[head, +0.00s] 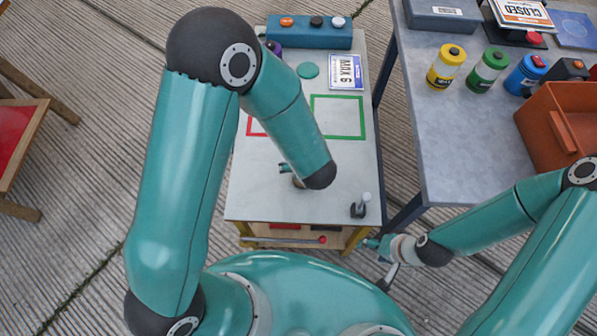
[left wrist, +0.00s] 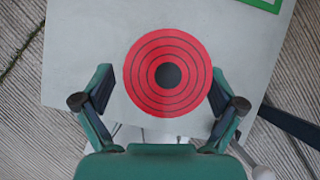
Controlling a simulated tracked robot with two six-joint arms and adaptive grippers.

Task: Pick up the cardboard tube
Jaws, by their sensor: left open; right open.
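I cannot make out a cardboard tube for certain in either view. In the left wrist view, a round red face with dark rings and a black centre (left wrist: 168,73) lies between the fingers of my left gripper (left wrist: 161,76). I cannot tell whether it is a flat disc or the end of something taller. In the head view my left arm hides the red face and most of this gripper (head: 285,169). My right gripper (head: 377,246) is open and empty beside the front right of the table.
The light table (head: 260,195) bears a green square outline (head: 363,118), a partly hidden red outline, a plate (head: 345,72), a blue button box (head: 310,38) and a small lever (head: 360,206). The right table holds several bottles and an orange crate (head: 552,145).

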